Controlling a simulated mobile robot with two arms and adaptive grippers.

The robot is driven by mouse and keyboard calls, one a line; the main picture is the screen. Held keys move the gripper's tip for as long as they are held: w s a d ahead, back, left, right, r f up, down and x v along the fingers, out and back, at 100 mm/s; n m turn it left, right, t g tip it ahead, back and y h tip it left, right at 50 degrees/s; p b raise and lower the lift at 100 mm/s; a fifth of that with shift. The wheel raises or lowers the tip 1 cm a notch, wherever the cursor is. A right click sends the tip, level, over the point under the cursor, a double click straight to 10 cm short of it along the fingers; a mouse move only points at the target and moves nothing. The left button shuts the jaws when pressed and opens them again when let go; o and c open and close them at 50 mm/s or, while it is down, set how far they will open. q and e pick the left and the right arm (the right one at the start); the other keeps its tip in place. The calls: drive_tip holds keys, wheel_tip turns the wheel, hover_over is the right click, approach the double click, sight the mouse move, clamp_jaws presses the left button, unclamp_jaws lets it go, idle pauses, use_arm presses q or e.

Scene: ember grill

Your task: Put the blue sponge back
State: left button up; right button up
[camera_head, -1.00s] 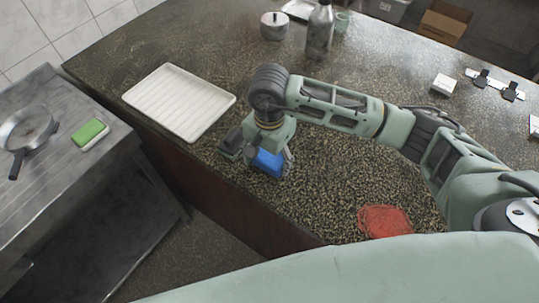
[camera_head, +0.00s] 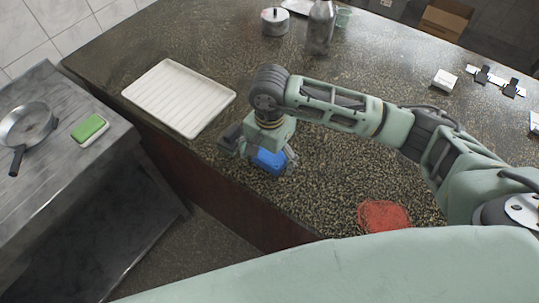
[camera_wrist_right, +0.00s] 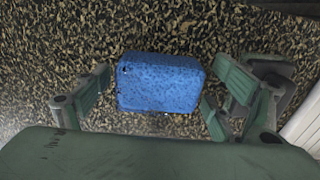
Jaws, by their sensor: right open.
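The blue sponge (camera_head: 269,160) lies on the speckled counter near its front edge, partly covered by my right gripper in the head view. In the right wrist view the sponge (camera_wrist_right: 160,83) sits between the two fingers, with a gap visible on each side. My right gripper (camera_wrist_right: 157,100) is open around the sponge and points down at the counter; in the head view the gripper (camera_head: 265,158) is over the same spot. My left gripper is not in view.
A white ribbed tray (camera_head: 180,97) lies left of my right gripper. A red cloth (camera_head: 384,216) lies to the right. A green sponge (camera_head: 89,129) and a pan (camera_head: 27,124) are on the left metal surface. A bottle (camera_head: 320,28) and a pot (camera_head: 275,21) stand behind.

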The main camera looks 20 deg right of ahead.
sight(269, 154)
drive_tip(key=shift+r, duration=0.25)
wheel_tip(269, 154, up, 12)
drive_tip(key=b, duration=0.4)
drive_tip(key=shift+f, duration=0.1)
